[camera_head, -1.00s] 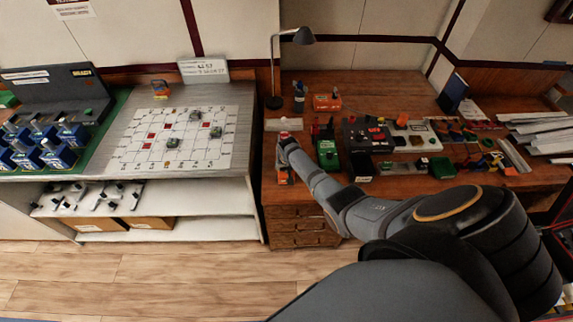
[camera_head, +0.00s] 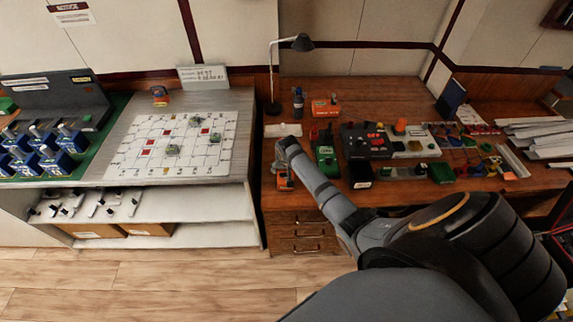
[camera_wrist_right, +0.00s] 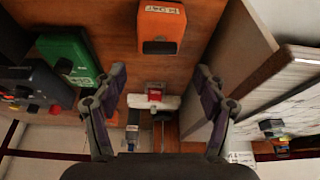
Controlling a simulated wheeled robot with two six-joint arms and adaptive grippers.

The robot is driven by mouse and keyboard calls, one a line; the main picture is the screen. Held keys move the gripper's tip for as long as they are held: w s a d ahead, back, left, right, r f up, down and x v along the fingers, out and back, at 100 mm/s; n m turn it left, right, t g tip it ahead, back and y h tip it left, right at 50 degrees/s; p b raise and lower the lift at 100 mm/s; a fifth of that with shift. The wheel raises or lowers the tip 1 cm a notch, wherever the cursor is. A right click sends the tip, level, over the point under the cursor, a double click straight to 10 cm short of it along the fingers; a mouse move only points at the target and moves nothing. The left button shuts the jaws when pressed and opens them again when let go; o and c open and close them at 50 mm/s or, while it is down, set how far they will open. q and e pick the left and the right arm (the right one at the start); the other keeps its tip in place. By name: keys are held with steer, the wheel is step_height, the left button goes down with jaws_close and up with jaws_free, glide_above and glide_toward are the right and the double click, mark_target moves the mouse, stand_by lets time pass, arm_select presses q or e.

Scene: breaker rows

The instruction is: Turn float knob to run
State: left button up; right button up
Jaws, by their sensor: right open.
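My right gripper (camera_head: 284,164) is at the left end of the wooden bench (camera_head: 400,90), above an orange box (camera_head: 284,183) near the front edge. In the right wrist view the gripper (camera_wrist_right: 160,74) is open, with nothing between its fingers. There the orange box (camera_wrist_right: 162,22) has a white label and a dark recess, and lies beyond the fingertips. A small white piece with a red top (camera_wrist_right: 155,97) shows between the fingers, lower in the picture. I cannot tell which part is the float knob; no "run" mark is readable. My left gripper is out of view.
A green box (camera_head: 325,158) and a black panel with red parts (camera_head: 366,140) stand to the right. A lamp (camera_head: 273,85) stands behind.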

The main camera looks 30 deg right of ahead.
steer(key=v, duration=0.6)
stand_by(0.3)
steer(key=s+a+r+n, duration=0.2)
steer(key=s+a, duration=0.1)
steer(key=s, duration=0.5)
steer(key=s+a+r+n+y, duration=0.1)
steer(key=s+a+r+n, duration=0.2)
steer(key=s, duration=0.6)
steer(key=s+a+r+n, duration=0.15)
steer(key=s+a, duration=0.25)
steer(key=s, duration=0.4)
steer(key=s+d+f+g+b, duration=0.1)
steer(key=s+f+b, duration=0.1)
steer(key=f, duration=1.5)
steer(key=s+d+f+g+b, duration=0.1)
steer(key=f+b, duration=0.2)
steer(key=f, duration=1.4)
steer(key=s+d+f+b, duration=0.1)
steer(key=s+f+b, duration=0.1)
steer(key=s+f, duration=1.5)
steer(key=shift+s+d+f+g+b, duration=0.2)
steer(key=shift+s+g+b, duration=0.1)
steer(key=shift+g, duration=0.1)
